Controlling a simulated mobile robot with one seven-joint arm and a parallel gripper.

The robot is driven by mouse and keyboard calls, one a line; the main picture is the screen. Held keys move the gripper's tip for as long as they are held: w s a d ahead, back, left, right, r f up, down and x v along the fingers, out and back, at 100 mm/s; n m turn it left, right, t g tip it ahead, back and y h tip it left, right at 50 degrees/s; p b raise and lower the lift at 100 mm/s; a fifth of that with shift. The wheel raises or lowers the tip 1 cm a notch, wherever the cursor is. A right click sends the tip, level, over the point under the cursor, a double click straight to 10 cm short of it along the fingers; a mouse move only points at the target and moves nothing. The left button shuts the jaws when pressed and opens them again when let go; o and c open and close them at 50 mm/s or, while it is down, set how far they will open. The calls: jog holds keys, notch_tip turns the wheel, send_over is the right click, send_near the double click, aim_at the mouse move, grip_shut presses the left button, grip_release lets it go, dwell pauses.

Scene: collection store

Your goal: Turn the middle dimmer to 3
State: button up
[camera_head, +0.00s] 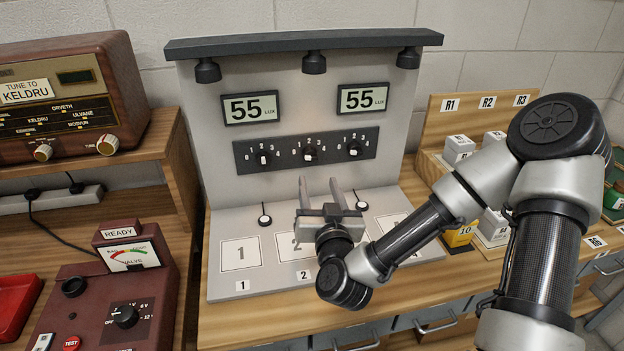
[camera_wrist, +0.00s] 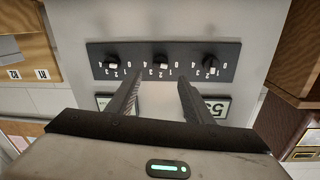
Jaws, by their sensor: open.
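The dimmer panel (camera_head: 283,155) is a dark strip with three knobs and number scales, on the upright grey board. The middle dimmer (camera_head: 310,153) is a small dark knob with a white mark; its exact setting is too small to read. The left dimmer (camera_head: 264,158) and right dimmer (camera_head: 353,149) flank it. My gripper (camera_head: 319,182) is open and empty, just below and in front of the panel, fingers pointing at the board. In the upside-down wrist view, the middle dimmer (camera_wrist: 163,61) shows between and beyond the fingertips of my gripper (camera_wrist: 160,80), apart from them.
Two lux displays (camera_head: 250,108) (camera_head: 363,98) both read 55. Lamps (camera_head: 314,63) hang from the top bar. A radio (camera_head: 70,100) and a valve tester (camera_head: 110,290) stand left; a rack of white boxes (camera_head: 459,148) stands right.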

aim_at(311, 160)
jog(key=w, duration=0.3)
jog(key=w+a, duration=0.1)
jog(key=w, duration=0.2)
jog(key=w+b, duration=0.1)
jog(key=w, duration=0.3)
jog(key=shift+a, duration=0.2)
jog(key=shift+c, duration=0.5)
jog(key=c, duration=0.9)
jog(key=shift+c, duration=0.2)
